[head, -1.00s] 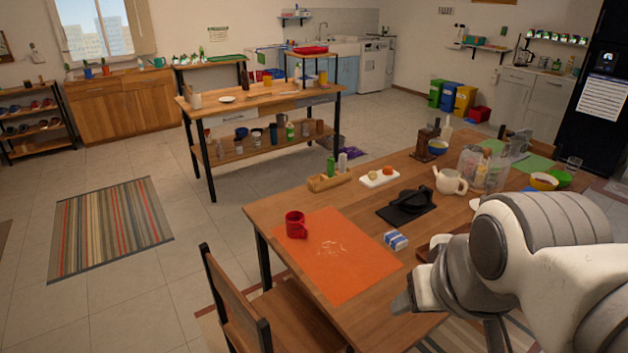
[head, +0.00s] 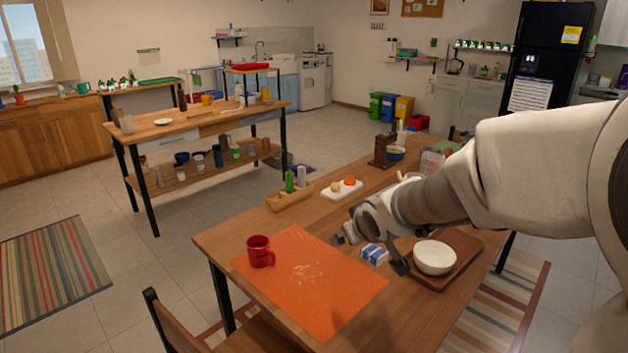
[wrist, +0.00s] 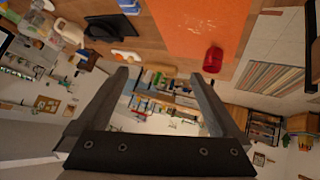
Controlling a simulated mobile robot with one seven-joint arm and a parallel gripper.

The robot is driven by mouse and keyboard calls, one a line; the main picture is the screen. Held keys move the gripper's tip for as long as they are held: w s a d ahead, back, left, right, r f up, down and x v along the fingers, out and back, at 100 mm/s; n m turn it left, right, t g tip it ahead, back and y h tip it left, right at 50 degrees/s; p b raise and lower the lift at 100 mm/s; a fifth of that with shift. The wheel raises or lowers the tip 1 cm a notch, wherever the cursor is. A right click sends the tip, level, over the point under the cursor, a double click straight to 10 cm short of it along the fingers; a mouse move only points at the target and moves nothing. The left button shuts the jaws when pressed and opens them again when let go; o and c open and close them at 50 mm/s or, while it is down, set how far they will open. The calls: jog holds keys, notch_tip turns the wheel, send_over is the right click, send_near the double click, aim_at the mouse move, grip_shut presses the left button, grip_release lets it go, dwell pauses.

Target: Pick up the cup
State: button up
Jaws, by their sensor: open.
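The red cup (head: 260,251) stands upright on the far left corner of an orange mat (head: 325,290) on the wooden table. Its handle points right in the head view. In the wrist view the cup (wrist: 213,60) shows above and slightly right of my right fingertip. My gripper (head: 368,250) is to the right of the cup, above the table near the mat's right edge. It is open and empty, apart from the cup. In the wrist view both fingers of my gripper (wrist: 158,77) are spread wide with nothing between them.
A blue-and-white box (head: 374,254) lies below my gripper. A white bowl (head: 435,257) sits on a wooden tray (head: 462,272) to the right. A wooden caddy (head: 288,200) and a white board (head: 341,190) with fruit are behind. The mat's middle is clear except for pale crumbs.

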jog(key=w+a+f+n+y+b, duration=0.2)
jog(key=w+a+f+y+b, duration=0.1)
jog(key=w+a+f, duration=0.5)
jog(key=y+b, duration=0.3)
jog(key=y, duration=0.2)
send_near(264, 251)
jog(key=shift+n+t, duration=0.4)
jog(key=shift+n, duration=0.1)
jog(key=b+x, duration=0.2)
jog(key=x, duration=0.6)
jog(key=shift+f+b, duration=0.1)
jog(key=shift+b, duration=0.2)
jog(key=b+x, duration=0.1)
jog(key=x, duration=0.3)
jog(key=shift+s+a+f, duration=0.1)
jog(key=shift+f, duration=0.15)
jog(key=shift+w+a+f+b, duration=0.15)
jog(key=shift+w+a+b, duration=0.2)
jog(key=c, duration=1.4)
